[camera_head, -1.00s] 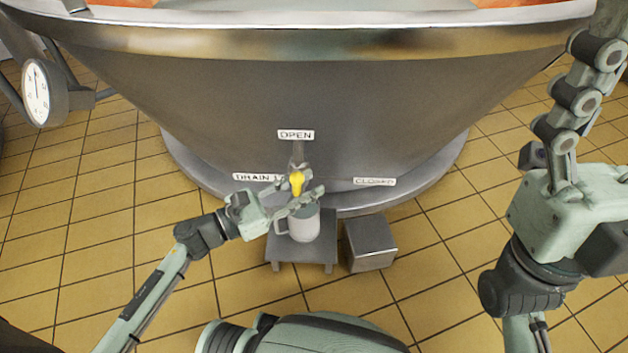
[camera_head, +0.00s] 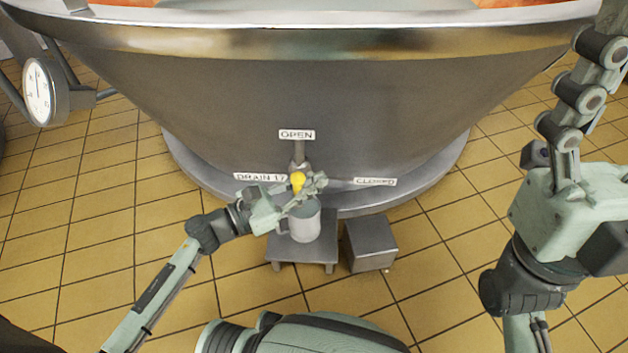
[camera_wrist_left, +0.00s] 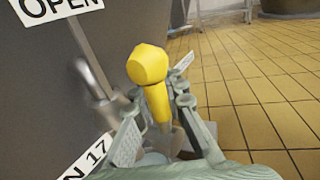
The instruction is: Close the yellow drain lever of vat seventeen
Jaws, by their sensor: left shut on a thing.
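The yellow drain lever (camera_head: 297,181) shows at the foot of the big metal vat (camera_head: 200,110), under the OPEN label (camera_head: 297,134) and left of the CLOSED label (camera_head: 375,181). The DRAIN 17 label (camera_head: 259,177) is to its left. My left gripper (camera_head: 312,186) is shut on the lever, with a finger on each side of the yellow grip. In the left wrist view the lever's yellow knob (camera_wrist_left: 147,66) stands above the fingers, and its lower end is hidden between them. My right gripper (camera_head: 575,110) is at the right, away from the lever; its fingertips are not clearly visible.
A grey mug (camera_head: 304,226) stands on a small stool (camera_head: 287,250) just below my left gripper. A metal block (camera_head: 370,245) is on the tiled floor right of the stool. A round dial gauge (camera_head: 38,92) is at the far left. The floor on both sides is clear.

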